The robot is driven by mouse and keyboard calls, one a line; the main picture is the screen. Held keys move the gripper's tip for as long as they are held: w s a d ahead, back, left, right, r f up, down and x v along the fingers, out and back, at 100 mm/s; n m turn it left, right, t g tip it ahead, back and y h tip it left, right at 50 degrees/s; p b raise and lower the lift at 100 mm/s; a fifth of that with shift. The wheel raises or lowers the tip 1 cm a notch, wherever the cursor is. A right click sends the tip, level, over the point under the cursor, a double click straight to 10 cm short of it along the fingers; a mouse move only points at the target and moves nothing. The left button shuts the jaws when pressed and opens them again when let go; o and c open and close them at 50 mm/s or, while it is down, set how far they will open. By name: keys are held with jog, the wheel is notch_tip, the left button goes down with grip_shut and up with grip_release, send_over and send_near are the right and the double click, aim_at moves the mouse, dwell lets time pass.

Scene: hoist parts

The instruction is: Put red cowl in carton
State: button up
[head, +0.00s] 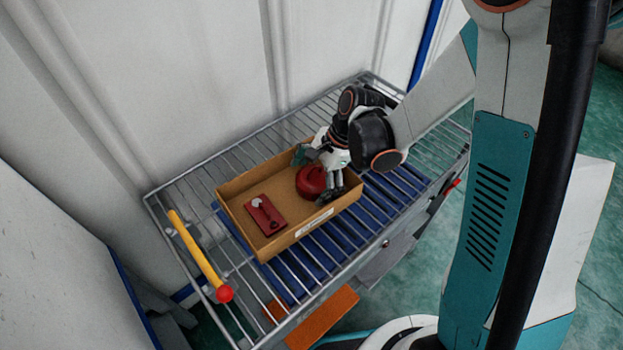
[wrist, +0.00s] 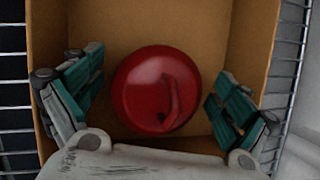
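The red cowl (head: 311,181) is a round, domed red part inside the carton (head: 226,206), in its right half. The carton is an open brown box with a white label on its front wall. In the wrist view the cowl (wrist: 155,90) lies between the two fingers of my gripper (wrist: 160,100), with a gap on each side. My gripper (head: 333,188) is open and reaches down into the right end of the carton. The carton's walls (wrist: 251,40) show around the cowl in the wrist view. The cowl's underside is hidden.
A flat dark red part (head: 264,215) lies in the carton's left half. The carton stands on a wire-rack cart (head: 170,188) over a blue surface (head: 378,205). A yellow handle with a red knob (head: 197,250) is at the left. A wall (head: 210,60) stands behind.

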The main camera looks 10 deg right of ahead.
jog(key=shift+r, duration=0.1)
dwell(0.3)
jog(key=p+v, duration=0.4)
jog(key=v, duration=0.8)
jog(key=s+d+r+n+t+h, duration=0.4)
jog(key=s+d+r+n+t, duration=0.3)
jog(key=s+r+n, duration=0.6)
jog(key=shift+d+r+h, duration=0.4)
jog(key=shift+d+r, duration=0.25)
jog(key=shift+d, duration=0.2)
jog(key=shift+f+b, duration=0.75)
